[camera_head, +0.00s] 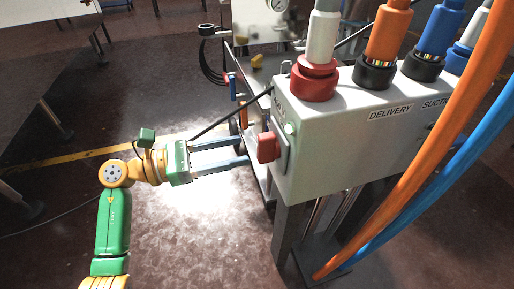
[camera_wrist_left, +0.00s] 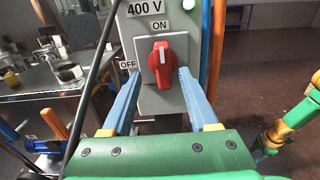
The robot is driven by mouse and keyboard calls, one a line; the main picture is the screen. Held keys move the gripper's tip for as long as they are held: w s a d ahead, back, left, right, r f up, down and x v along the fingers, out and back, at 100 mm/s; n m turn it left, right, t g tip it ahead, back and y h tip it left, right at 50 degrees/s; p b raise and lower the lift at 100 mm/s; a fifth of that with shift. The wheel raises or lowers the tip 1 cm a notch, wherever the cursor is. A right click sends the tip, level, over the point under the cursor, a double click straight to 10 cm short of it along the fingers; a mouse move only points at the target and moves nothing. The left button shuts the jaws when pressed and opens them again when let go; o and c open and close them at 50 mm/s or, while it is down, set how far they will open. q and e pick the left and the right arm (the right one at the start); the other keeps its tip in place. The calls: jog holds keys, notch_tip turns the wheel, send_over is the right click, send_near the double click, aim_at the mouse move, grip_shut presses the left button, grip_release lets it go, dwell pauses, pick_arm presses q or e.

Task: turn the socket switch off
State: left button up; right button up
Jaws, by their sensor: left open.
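The socket switch is a red rotary knob (camera_head: 267,147) on the left end of a grey box (camera_head: 350,150). In the left wrist view the knob (camera_wrist_left: 161,62) is upright, its white mark pointing up towards the ON label (camera_wrist_left: 160,26). The OFF label (camera_wrist_left: 128,65) is to its left. My left gripper (camera_head: 247,151) is open in front of the knob, with its blue fingers pointing at it. In the wrist view its fingertips (camera_wrist_left: 159,76) are on either side of the knob's lower part. I cannot tell whether they touch it.
Coloured plugs, one orange (camera_head: 388,35), stand on top of the box. Thick orange (camera_head: 440,140) and blue cables hang at its right. A metal workbench (camera_wrist_left: 50,90) with parts is at the left in the wrist view.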

aim_at(258, 147)
pick_arm(q)
jog(key=x, duration=0.4)
jog(key=shift+s+d+r, duration=0.1)
jog(key=shift+d+r, duration=0.15)
jog(key=shift+d, duration=0.2)
jog(key=shift+d+f, duration=0.1)
jog(key=shift+d, duration=0.15)
grip_shut()
pick_arm(e)
jog(key=shift+s+a+r, duration=0.4)
jog(key=shift+s+a, duration=0.1)
jog(key=shift+s, duration=0.2)
